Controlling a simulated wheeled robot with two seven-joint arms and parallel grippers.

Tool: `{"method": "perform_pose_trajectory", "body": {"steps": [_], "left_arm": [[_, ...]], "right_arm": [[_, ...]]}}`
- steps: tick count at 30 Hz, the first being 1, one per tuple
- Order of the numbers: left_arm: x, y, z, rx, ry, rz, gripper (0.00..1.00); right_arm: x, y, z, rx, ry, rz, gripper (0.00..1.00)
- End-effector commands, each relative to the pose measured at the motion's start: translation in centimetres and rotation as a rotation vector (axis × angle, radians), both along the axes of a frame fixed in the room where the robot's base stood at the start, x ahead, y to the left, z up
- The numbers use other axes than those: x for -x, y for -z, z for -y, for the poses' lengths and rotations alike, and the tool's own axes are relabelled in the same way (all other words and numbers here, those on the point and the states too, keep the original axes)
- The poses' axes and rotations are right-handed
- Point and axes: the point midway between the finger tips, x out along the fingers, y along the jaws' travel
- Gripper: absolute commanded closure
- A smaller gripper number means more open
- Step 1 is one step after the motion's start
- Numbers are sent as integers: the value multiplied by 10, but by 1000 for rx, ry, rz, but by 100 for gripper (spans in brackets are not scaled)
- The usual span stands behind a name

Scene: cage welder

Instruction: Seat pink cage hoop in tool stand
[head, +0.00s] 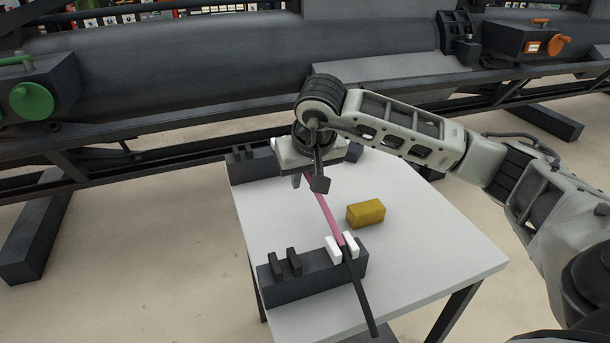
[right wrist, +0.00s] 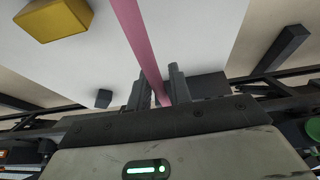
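The pink cage hoop (head: 324,213) shows in the head view as a long strip across the table, with a dark length running past the near edge. It passes between two white pegs (head: 342,246) on the dark near tool stand block (head: 315,275). My right gripper (head: 308,183) is over the hoop's far end, pointing down. In the right wrist view the pink hoop (right wrist: 143,48) runs between my two fingers (right wrist: 158,85); I cannot tell whether they press on it. The gripper hides the hoop's far end. My left gripper is not in view.
A yellow block (head: 366,213) lies on the white table (head: 420,230), right of the hoop. Two black pegs (head: 286,263) stand on the near block. Another dark block (head: 250,167) sits at the table's far edge. Large grey pipework (head: 200,60) lies behind the table.

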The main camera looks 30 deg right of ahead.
Motion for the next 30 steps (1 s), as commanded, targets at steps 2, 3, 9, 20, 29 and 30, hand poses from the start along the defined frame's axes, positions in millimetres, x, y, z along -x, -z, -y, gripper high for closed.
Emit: {"method": "perform_pose_trajectory", "body": {"steps": [2, 3, 9, 20, 29, 30], "left_arm": [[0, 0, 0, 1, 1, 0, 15], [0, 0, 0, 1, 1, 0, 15], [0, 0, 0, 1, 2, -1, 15], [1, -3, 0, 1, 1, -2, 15], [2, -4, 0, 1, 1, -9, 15], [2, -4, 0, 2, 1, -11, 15]], "right_arm": [[0, 0, 0, 0, 0, 1, 64], [0, 0, 0, 0, 0, 0, 64], [1, 2, 0, 1, -1, -5, 64], [18, -48, -5, 1, -1, 5, 64], [44, -114, -14, 0, -3, 4, 64], [47, -120, -14, 0, -1, 4, 64]]}}
